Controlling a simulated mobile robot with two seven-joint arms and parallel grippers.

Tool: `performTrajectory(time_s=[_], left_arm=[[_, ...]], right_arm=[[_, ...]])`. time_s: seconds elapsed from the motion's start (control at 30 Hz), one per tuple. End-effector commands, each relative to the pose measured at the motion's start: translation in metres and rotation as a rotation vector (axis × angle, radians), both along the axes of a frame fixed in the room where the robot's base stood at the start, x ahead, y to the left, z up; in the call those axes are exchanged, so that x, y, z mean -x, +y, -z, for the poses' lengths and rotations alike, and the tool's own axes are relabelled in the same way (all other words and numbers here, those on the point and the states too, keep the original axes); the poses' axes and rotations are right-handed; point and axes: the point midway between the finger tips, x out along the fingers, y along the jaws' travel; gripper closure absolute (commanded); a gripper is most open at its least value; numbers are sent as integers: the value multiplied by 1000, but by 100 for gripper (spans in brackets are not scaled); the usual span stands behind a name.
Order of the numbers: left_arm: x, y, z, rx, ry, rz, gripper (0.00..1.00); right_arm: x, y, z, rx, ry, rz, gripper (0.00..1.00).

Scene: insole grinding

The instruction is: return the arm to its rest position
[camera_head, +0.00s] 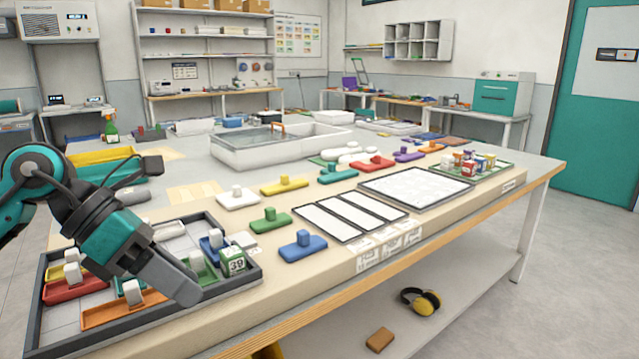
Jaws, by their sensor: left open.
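My left arm comes in from the left, teal and black. Its left gripper (182,288) is open over the right part of the dark-rimmed tray (251,279) at the front left. I see no object between its fingers, though one finger mostly hides the other. In the tray lie a red block (75,288), an orange block (115,312) and other coloured blocks with white knobs. A green cube marked 39 (233,262) stands just right of the gripper. The gripper and arm hide part of the tray. My right gripper is not in view.
On the table to the right are a blue block (303,245), a green block (270,221), a white-celled frame (415,187) and a white basin (240,154). A green spray bottle (111,130) stands behind the arm. Yellow ear muffs (421,301) lie on the lower shelf.

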Motion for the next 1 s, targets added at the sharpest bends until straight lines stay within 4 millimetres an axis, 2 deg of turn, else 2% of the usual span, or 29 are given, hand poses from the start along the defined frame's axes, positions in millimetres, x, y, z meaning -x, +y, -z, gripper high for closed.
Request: performTrajectory(time_s=[0.03,0.1,0.2,0.3,0.43,0.57,0.67,0.77,0.87,0.9,1.0], left_arm=[[6,-20,2,103,50,12,49],[13,-47,1,261,122,11,49],[21,-79,-6,516,254,-25,49],[21,-100,-16,777,409,-111,49],[10,-106,-22,1094,631,-291,49],[-8,-92,-7,1374,869,-546,49],[-20,-72,24,1555,1058,-792,49],[-21,-49,72,1699,1246,-1078,49],[-5,-27,132,1797,1434,-1402,49],[7,-19,157,1822,1504,-1537,49],[44,-5,213,1844,1654,-1853,49]], right_arm=[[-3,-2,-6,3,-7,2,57],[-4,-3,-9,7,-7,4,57],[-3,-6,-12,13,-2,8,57],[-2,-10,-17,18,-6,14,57],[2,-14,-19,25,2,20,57],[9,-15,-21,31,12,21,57],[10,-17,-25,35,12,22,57],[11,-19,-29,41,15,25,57],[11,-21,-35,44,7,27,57],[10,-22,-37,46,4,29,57],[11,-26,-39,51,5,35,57]])
